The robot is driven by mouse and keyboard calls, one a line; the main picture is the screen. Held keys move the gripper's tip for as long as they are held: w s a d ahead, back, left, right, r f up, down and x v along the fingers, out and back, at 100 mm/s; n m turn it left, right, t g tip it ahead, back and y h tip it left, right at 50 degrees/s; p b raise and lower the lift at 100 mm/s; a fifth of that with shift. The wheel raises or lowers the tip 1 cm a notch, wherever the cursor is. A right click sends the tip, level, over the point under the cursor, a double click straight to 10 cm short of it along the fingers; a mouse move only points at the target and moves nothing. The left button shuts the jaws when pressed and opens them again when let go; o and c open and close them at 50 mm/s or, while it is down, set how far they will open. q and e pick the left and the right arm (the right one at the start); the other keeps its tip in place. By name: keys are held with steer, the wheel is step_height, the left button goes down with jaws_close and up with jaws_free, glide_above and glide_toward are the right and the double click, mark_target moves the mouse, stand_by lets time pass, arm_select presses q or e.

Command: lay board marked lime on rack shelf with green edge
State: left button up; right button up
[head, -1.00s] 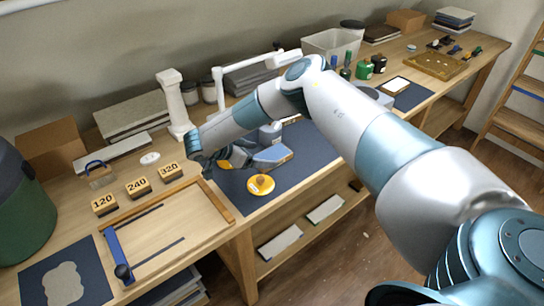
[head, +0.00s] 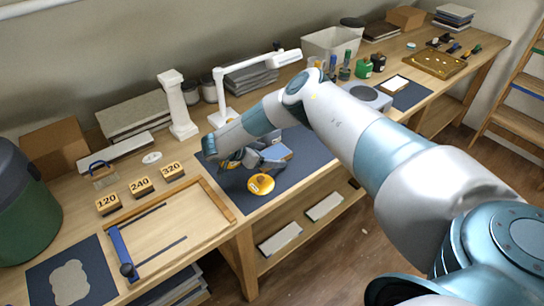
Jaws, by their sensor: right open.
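I cannot make out a lime mark on any board. Two pale boards, one at the left (head: 280,238) and one at the right (head: 324,207), lie on the bench's lower shelf. The wooden rack (head: 518,122) stands at the right edge, cut off by the frame. One shelf edge is blue; a greenish edge higher up (head: 540,46) is barely in view. My right gripper (head: 258,160) is open above the blue mat, partly hidden by its wrist. My left gripper is out of view.
An orange round piece (head: 261,184) lies on the blue mat (head: 298,165) just below my right gripper. A white lamp (head: 222,98) and a white column (head: 177,105) stand behind. Marked blocks (head: 140,187) and a wooden frame (head: 236,215) are at left. The floor by the rack is clear.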

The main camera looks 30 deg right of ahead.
mark_target(272, 155)
steer(key=c, duration=1.2)
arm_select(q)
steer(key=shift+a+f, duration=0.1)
arm_select(e)
steer(key=shift+o, duration=0.2)
steer(key=shift+r, duration=0.15)
steer(key=shift+r+b, duration=0.35)
steer(key=shift+r, duration=0.15)
steer(key=r+b, duration=0.1)
steer(key=d+r, duration=0.1)
steer(key=r, duration=0.1)
steer(key=shift+d+r+b, duration=0.1)
steer(key=shift+b, duration=0.25)
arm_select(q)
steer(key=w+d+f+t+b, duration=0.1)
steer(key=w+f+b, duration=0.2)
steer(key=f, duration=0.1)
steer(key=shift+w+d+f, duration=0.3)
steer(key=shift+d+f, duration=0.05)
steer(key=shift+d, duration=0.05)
arm_select(e)
steer(key=d+r, duration=0.6)
steer(key=d, duration=0.4)
steer(key=shift+s+d+r, duration=0.2)
steer(key=shift+s+r, duration=0.05)
steer(key=shift+s, duration=0.05)
